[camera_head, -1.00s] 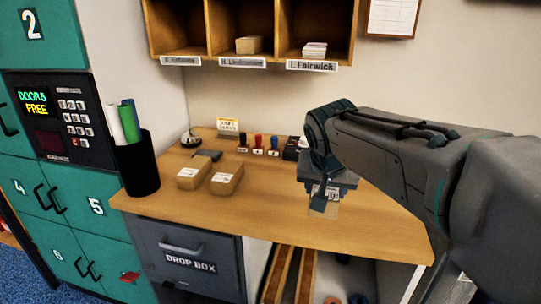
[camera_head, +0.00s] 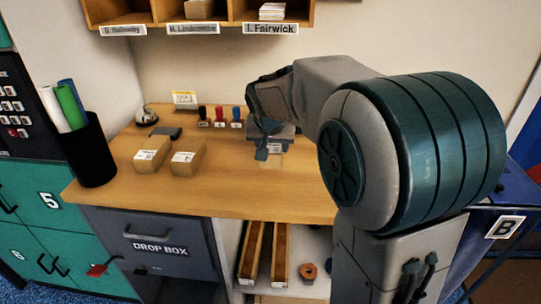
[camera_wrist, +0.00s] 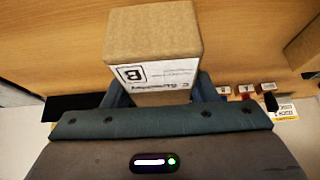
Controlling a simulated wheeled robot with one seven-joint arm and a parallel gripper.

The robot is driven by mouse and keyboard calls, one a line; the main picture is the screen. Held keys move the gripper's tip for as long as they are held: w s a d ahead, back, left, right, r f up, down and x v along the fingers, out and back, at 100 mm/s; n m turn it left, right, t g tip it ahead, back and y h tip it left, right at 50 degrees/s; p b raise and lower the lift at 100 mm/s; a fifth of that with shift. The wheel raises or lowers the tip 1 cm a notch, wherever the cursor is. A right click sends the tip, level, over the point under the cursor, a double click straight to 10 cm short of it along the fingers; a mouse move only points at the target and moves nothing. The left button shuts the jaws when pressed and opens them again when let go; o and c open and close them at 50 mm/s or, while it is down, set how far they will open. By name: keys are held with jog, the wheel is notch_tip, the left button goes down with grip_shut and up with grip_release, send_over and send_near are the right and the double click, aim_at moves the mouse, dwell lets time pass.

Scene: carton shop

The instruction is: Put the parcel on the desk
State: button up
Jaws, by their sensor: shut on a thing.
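My gripper (camera_head: 266,146) is over the right part of the wooden desk (camera_head: 240,196). It is shut on a small brown parcel (camera_wrist: 153,38), which has a white label with a boxed B and a name too blurred to read. In the head view the held parcel (camera_head: 270,161) shows only in part below the fingers. I cannot tell whether it touches the desk top. Two other brown parcels, a left one (camera_head: 152,155) and a right one (camera_head: 187,157), lie on the desk to the left of my gripper.
Stamps (camera_head: 220,116), a bell (camera_head: 146,115) and a dark pad (camera_head: 166,132) stand towards the back of the desk. A black cup (camera_head: 92,155) with rolls is at its left end. Pigeonholes (camera_head: 198,27) hang above. The desk's front middle is clear.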

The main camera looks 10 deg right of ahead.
jog(key=shift+w+f, duration=0.3)
jog(key=shift+w, duration=0.1)
jog(key=shift+f, duration=1.9)
jog(key=shift+f+b, duration=0.25)
jog(key=shift+b, duration=0.2)
jog(key=o, duration=1.1)
jog(key=shift+r, duration=0.1)
jog(key=shift+r, duration=0.1)
